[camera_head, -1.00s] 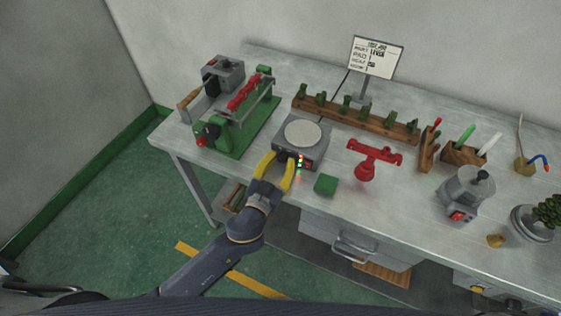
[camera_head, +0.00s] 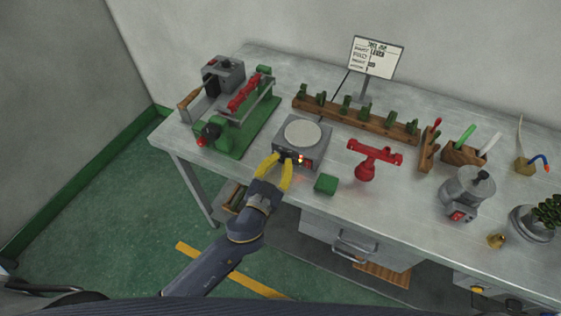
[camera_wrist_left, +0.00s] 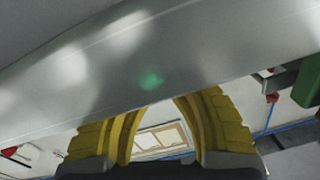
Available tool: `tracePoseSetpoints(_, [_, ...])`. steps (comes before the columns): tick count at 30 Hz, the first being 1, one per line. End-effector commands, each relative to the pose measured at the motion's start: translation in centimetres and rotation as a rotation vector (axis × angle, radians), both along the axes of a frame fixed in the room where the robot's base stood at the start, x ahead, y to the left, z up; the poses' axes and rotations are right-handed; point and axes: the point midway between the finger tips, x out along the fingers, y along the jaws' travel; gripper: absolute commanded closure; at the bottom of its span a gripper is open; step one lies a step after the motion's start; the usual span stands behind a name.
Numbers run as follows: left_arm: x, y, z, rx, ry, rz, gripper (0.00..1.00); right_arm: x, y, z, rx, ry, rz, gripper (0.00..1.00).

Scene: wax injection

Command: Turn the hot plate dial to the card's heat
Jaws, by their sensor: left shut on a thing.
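The hot plate (camera_head: 325,139) is a grey box with a pale round top, standing near the table's front edge in the head view. A small red-orange light glows on its front. My left gripper (camera_head: 281,158), with yellow fingers, is at the left of that front face, shut on what appears to be the dial, which the fingers mostly cover. In the left wrist view the yellow fingers (camera_wrist_left: 157,108) reach up to a grey metal surface that hides their tips. The white card (camera_head: 376,57) stands on a post at the back; its writing is too small to read.
A green block (camera_head: 326,184) lies right of the gripper. A red stand (camera_head: 374,160) is further right, and a green machine (camera_head: 236,125) is on the left. A wooden rack (camera_head: 356,119) runs behind the hot plate. The grey table (camera_head: 400,203) is clear at front centre.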

Motion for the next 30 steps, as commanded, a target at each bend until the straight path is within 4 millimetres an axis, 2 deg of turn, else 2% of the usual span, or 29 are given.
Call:
tracePoseSetpoints(2, [0.0, 0.0, -0.1, 0.001, 0.002, 0.001, 1.00, 0.0, 0.0, 0.0, 0.000, 0.000, 0.000, 1.00])
tracePoseSetpoints(3, [0.0, 0.0, -0.1, 0.001, 0.002, 0.001, 0.85, 0.0, 0.0, 0.0, 0.000, 0.000, 0.000, 1.00])
tracePoseSetpoints(12, [0.0, 0.0, -0.1, -0.001, 0.001, 0.000, 0.51, 0.0, 0.0, 0.0, 0.000, 0.000, 0.000, 1.00])
tracePoseSetpoints(23, [-0.5, 0.2, -0.1, -0.001, 0.002, 0.000, 0.51, 0.0, -0.1, 0.0, -0.001, 0.001, 0.000, 1.00])
tracePoseSetpoints(30, [-3.1, 1.0, -0.2, -0.003, 0.005, 0.001, 0.51, 0.0, 0.0, 0.0, 0.000, 0.000, 0.000, 1.00])
